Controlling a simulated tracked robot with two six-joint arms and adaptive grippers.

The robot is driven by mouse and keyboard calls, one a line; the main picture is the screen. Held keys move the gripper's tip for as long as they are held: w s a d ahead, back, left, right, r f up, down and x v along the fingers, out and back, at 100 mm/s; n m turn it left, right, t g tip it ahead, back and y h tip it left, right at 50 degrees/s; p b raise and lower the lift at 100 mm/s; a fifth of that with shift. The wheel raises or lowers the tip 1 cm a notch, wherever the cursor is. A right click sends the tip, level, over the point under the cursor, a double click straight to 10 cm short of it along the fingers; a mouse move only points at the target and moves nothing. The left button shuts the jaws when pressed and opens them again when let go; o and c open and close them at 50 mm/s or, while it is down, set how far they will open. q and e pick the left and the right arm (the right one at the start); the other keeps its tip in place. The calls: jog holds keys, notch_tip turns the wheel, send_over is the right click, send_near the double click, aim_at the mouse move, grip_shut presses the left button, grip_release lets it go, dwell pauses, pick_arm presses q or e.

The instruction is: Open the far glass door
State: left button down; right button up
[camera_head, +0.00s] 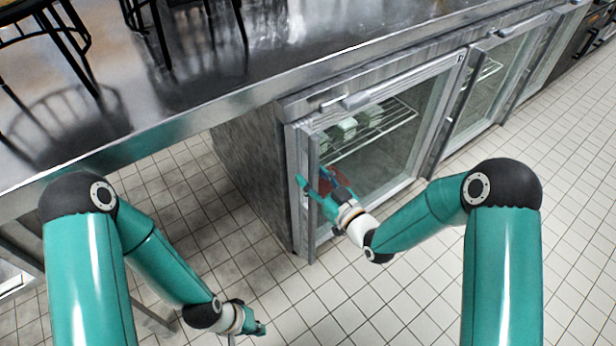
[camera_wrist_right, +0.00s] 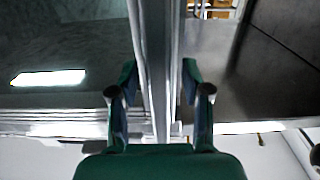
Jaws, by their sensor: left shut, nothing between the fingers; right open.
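A row of glass doors runs along the steel counter's front in the head view. The nearest glass door (camera_head: 385,150) shows a wire shelf behind it. A second glass door (camera_head: 488,85) is further right. I cannot tell which one the task calls far. My right gripper (camera_head: 318,183) is open at the left upright of the nearest door. In the right wrist view, the fingers (camera_wrist_right: 160,90) stand on either side of a vertical metal strip, apart from shut. Whether they touch it is unclear. My left gripper (camera_head: 258,327) is shut and empty, low over the floor.
The steel counter top (camera_head: 270,50) fills the upper left, with dark stools (camera_head: 190,5) at the back. White items (camera_head: 345,130) stand on the shelf inside the cabinet. The tiled floor (camera_head: 400,295) in front of the doors is clear.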

jog(key=shift+c, duration=0.3)
grip_shut()
